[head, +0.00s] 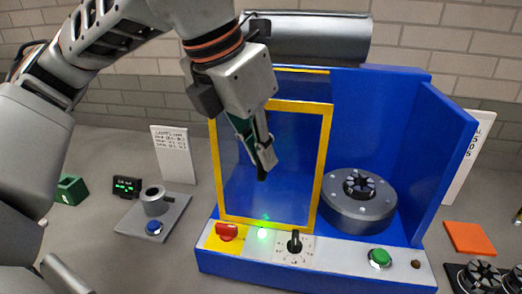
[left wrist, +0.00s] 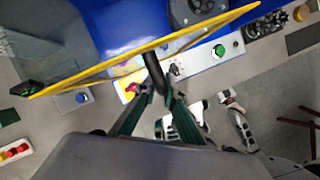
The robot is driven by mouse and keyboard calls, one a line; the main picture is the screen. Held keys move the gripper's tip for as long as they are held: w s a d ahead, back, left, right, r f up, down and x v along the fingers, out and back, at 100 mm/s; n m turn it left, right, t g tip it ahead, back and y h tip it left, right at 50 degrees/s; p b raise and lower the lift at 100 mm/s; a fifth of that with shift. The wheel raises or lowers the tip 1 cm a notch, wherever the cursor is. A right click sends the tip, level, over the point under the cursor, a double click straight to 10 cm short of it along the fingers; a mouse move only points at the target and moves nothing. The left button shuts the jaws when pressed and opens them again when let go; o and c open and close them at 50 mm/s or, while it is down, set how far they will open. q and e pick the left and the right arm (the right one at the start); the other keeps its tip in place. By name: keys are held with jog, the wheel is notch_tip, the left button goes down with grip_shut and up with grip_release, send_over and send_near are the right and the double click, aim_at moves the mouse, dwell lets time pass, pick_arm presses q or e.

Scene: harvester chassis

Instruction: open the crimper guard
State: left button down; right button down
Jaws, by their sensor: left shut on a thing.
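The crimper guard is a clear panel in a yellow frame (head: 325,165), upright at the front left of the blue crimper housing (head: 400,110). In the left wrist view the frame (left wrist: 215,30) runs slantwise across the picture. My left gripper (head: 262,160) is in front of the panel, its fingers pointing down. In the left wrist view its fingers (left wrist: 158,95) are closed around the black guard handle (left wrist: 152,68). The round grey crimper head (head: 358,205) shows uncovered to the right of the frame. My right gripper is not in view.
The front panel carries a red switch (head: 227,232), a black dial (head: 294,242) and a green button (head: 380,257); a green light glows there. A grey fixture with a cup (head: 155,203) stands left. An orange block (head: 470,238) lies right.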

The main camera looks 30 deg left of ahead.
pick_arm(q)
jog(key=shift+r, duration=0.1)
jog(key=c, duration=2.1)
grip_release()
jog(key=shift+c, duration=0.2)
jog(key=v, duration=1.2)
jog(key=shift+s, duration=0.1)
